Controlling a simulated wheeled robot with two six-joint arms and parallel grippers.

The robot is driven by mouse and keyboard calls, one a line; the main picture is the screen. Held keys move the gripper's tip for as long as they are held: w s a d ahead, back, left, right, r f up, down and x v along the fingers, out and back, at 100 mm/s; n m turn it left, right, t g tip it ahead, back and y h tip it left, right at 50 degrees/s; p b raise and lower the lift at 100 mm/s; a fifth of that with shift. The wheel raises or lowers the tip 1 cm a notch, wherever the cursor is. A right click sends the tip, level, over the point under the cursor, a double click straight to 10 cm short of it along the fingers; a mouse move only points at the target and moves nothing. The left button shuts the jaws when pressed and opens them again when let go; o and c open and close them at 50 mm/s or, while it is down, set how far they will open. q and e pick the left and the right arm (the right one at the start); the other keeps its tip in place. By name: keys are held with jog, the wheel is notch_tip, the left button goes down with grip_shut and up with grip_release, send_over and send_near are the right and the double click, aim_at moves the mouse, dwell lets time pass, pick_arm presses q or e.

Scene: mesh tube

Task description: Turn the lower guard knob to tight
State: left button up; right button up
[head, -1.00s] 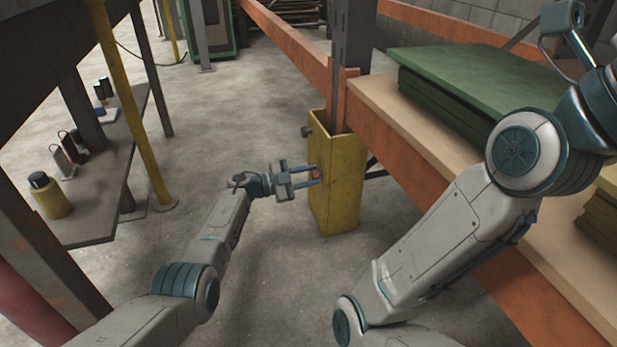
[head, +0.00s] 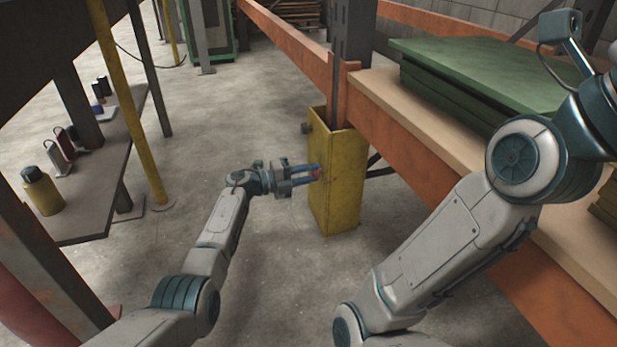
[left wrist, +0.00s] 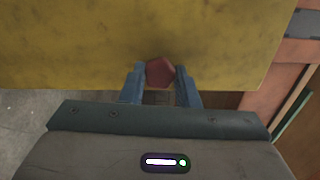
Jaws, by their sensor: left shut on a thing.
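The yellow guard (head: 338,190) stands on the floor around the foot of a dark rack upright. A red lower knob (left wrist: 160,72) sits on its face, between the two blue fingers of my left gripper (left wrist: 160,88). In the head view my left gripper (head: 317,173) is at the guard's left side, shut on the red knob, which its fingers mostly hide there. A dark upper knob (head: 306,128) sticks out near the guard's top left edge, apart from the gripper. My right arm crosses the right side of the head view, but its gripper is out of frame.
A shelf with stacked green boards (head: 480,75) and an orange beam (head: 425,148) lies right of the guard. A grey bench (head: 100,190) with bottles is at the left, beside a yellow post (head: 143,120). Floor between is clear.

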pick_arm(q)
jog(key=m, duration=0.2)
jog(key=shift+f+m+b, duration=0.2)
jog(key=shift+m+b, duration=0.2)
jog(key=m, duration=0.2)
jog(key=shift+m, duration=0.3)
jog(key=m, duration=0.3)
jog(key=shift+m, duration=0.3)
jog(key=m, duration=0.3)
jog(key=shift+m+b, duration=0.3)
jog(key=m, duration=0.6)
jog(key=shift+a, duration=0.1)
jog(key=m, duration=0.7)
jog(key=shift+m, duration=0.3)
jog(key=o, duration=1)
jog(key=shift+r, duration=0.1)
